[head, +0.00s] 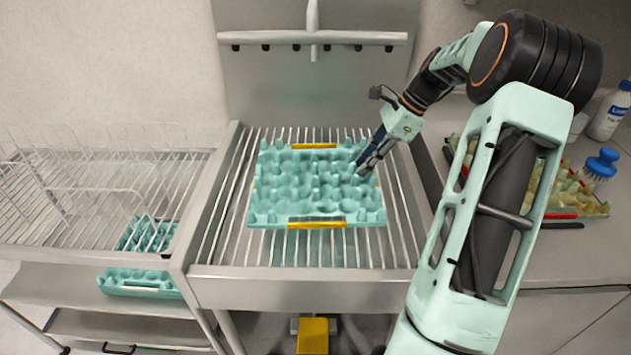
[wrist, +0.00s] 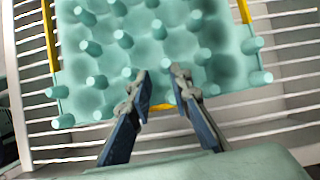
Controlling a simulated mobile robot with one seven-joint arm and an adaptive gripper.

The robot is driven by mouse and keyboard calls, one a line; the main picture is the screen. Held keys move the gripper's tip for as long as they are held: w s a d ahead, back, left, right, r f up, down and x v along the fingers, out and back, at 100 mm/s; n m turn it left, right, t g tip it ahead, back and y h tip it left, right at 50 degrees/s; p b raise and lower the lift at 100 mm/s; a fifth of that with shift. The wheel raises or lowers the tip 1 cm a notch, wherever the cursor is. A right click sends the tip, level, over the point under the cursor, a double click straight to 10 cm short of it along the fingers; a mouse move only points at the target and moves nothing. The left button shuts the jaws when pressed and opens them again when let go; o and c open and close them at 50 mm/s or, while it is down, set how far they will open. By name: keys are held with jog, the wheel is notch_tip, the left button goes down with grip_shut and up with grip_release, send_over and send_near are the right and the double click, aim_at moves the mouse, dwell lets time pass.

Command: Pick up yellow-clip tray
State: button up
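The yellow-clip tray (head: 262,208) is a teal egg tray with rows of pegs. It lies flat on the wire rack, with yellow clips (head: 317,223) on its front and back edges. In the wrist view the tray (wrist: 205,75) fills the upper middle, with yellow strips at its left, right and near edges. My gripper (head: 362,168) is at the tray's right edge in the head view. In the wrist view my gripper (wrist: 158,82) is open, its two fingers apart over the near edge, with a yellow strip (wrist: 160,107) between them. I cannot tell whether the fingers touch the tray.
The wire rack (head: 223,215) spans a metal sink frame. An olive-coloured tray with a red clip (head: 562,216) lies on the right counter, partly behind my arm, near a blue brush (head: 602,163) and a white bottle (head: 610,112). A teal tray (head: 118,277) sits on the lower left shelf.

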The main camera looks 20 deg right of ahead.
aim_at(315, 165)
jog(key=shift+w+d+f+m, duration=0.2)
jog(key=shift+d+m, duration=0.1)
jog(key=shift+m, duration=0.1)
jog(key=shift+w+a, duration=0.1)
jog(key=shift+a, duration=0.1)
jog(key=a, duration=0.2)
jog(key=w+a, duration=0.1)
jog(key=a, duration=0.1)
jog(key=w+a, duration=0.1)
jog(key=a, duration=0.1)
jog(key=shift+w+a+f, duration=0.1)
jog(key=shift+w, duration=0.15)
jog(key=a, duration=0.1)
jog(key=w+a, duration=0.1)
jog(key=a, duration=0.1)
jog(key=w+a+b, duration=0.1)
jog(key=shift+a+f, duration=0.4)
jog(key=shift+f, duration=0.15)
jog(key=shift+a, duration=0.1)
jog(key=shift+c, duration=0.7)
grip_shut()
